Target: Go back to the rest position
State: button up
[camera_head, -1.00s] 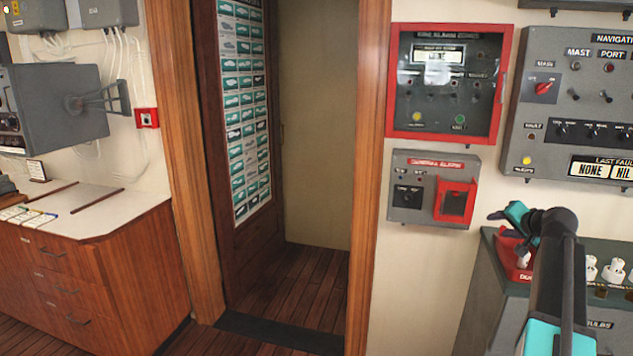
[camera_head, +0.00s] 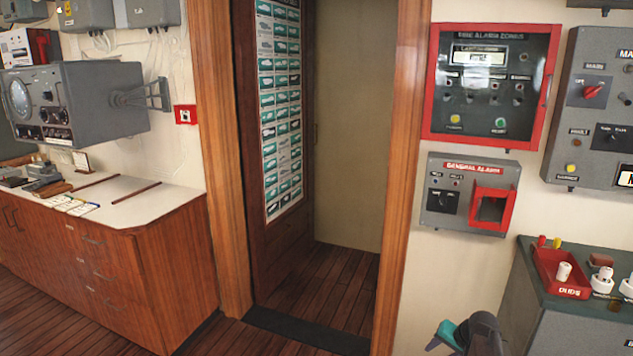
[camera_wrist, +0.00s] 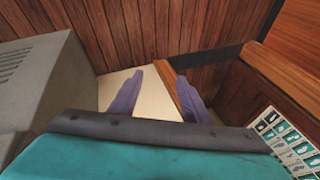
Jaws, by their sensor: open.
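My gripper (camera_wrist: 160,92) shows in the wrist view as two purple fingers, spread apart with nothing between them. Below the fingers are a dark bar and a teal part of my wrist. In the head view only a teal and dark piece of my arm (camera_head: 462,336) shows at the bottom edge, right of the doorway; the fingertips cannot be made out there.
A red tray (camera_head: 562,278) with small parts sits on the grey cabinet (camera_head: 590,325) at right. The general alarm box (camera_head: 470,195) and fire alarm panel (camera_head: 490,85) hang above. An open doorway (camera_head: 335,270) stands centrally; a wooden counter (camera_head: 100,270) is at left.

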jog(key=s+a+f+n+g, duration=0.3)
jog(key=s+a+f+g, duration=0.2)
jog(key=s+a+f, duration=1.15)
jog(key=s+a+f+n+g, duration=0.1)
jog(key=s+f+g, duration=0.1)
jog(key=s, duration=0.6)
jog(key=s+a+f+n+g+h, duration=0.1)
jog(key=s+f, duration=0.3)
jog(key=s, duration=0.5)
jog(key=s+a+f+n+g, duration=0.2)
jog(key=s+a+f, duration=0.1)
jog(key=s, duration=0.5)
jog(key=shift+s+f+g+h, duration=0.15)
jog(key=shift+f+g+h, duration=0.2)
jog(key=shift+f, duration=0.2)
